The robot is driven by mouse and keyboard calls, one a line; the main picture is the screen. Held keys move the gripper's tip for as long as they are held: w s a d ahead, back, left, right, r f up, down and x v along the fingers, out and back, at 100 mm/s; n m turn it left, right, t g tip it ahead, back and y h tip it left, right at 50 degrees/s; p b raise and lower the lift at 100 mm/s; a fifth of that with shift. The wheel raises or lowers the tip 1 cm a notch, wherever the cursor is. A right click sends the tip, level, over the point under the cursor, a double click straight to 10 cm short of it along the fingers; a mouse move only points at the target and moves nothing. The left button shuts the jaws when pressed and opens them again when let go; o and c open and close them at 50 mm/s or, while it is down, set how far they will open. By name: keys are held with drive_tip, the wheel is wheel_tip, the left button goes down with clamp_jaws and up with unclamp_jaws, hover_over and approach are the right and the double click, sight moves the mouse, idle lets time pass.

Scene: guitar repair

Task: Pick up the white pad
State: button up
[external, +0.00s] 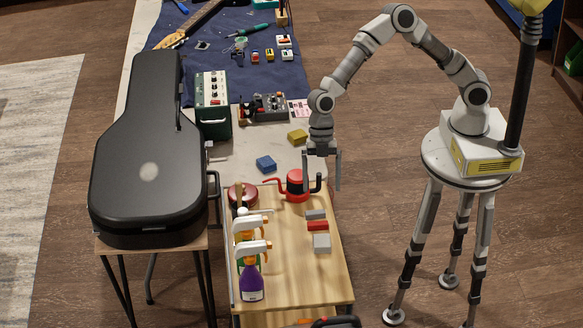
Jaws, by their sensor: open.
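A pale grey-white block (321,243), the closest match to a white pad, lies on the right side of the wooden bench top. A red block (317,226) and a smaller grey block (315,214) lie just behind it in a row. My gripper (321,183) points down, open and empty, above the far right part of the bench top, behind this row. The fingers are apart, one on the left and one on the right.
Spray bottles (251,283) and a red round tin (243,195) stand on the bench's left side. Blue (266,164) and yellow (298,137) blocks lie on the pale table behind. The bench's front middle is clear.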

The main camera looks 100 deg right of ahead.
sight(322, 238)
drive_tip(key=x, duration=1.6)
drive_tip(key=shift+d, duration=0.25)
drive_tip(key=c, duration=1.4)
